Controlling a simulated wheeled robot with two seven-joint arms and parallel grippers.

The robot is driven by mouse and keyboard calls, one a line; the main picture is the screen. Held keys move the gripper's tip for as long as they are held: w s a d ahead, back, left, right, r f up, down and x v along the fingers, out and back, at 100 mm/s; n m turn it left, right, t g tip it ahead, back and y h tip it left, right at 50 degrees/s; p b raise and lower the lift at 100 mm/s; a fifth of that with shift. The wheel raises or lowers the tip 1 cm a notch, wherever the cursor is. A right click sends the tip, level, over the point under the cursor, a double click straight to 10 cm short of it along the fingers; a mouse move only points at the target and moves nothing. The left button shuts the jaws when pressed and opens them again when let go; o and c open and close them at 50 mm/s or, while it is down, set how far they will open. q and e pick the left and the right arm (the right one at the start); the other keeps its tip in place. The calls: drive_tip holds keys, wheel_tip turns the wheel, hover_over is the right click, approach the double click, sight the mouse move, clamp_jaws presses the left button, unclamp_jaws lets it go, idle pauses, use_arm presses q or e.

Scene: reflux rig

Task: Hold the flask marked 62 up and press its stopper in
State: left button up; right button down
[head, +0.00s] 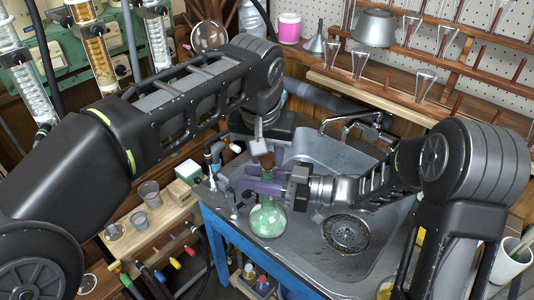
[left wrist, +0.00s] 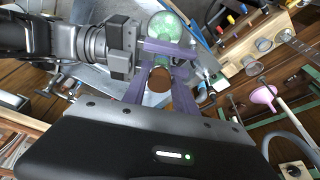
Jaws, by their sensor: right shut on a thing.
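The round flask (head: 267,221) with green contents hangs upright over the sink's left edge in the head view; its bulb also shows in the left wrist view (left wrist: 166,25). No number is readable on it. My right gripper (head: 264,187) is shut on the flask's neck, which its purple fingers mostly hide. The brown stopper (head: 267,161) is above those fingers, in line with the neck; how deep it sits I cannot tell. My left gripper (left wrist: 160,74) points down from above, with its fingers apart on either side of the stopper (left wrist: 160,80).
The grey metal sink (head: 385,225) with a drain lies below and right, its faucet (head: 355,122) behind. A wooden stand (head: 150,225) with small cups is at left. Racks of glassware (head: 420,85) line the back. Both my arms crowd the space around the flask.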

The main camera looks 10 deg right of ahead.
sight(266, 166)
use_arm(q)
drive_tip(key=o, duration=0.4)
drive_tip(key=shift+r, duration=0.15)
drive_tip(key=shift+v, duration=3.6)
use_arm(e)
drive_tip(key=shift+d, duration=0.1)
use_arm(q)
wheel_tip(266, 166, down, 5)
drive_tip(key=b, duration=0.5)
wheel_tip(266, 166, down, 12)
drive_tip(key=b, duration=1.1)
drive_tip(key=shift+r+b, duration=0.2)
drive_tip(key=shift+b, duration=0.1)
drive_tip(key=shift+f, duration=0.15)
use_arm(e)
drive_tip(key=w+d, duration=0.4)
drive_tip(key=d, duration=0.7)
drive_tip(key=shift+d, duration=0.4)
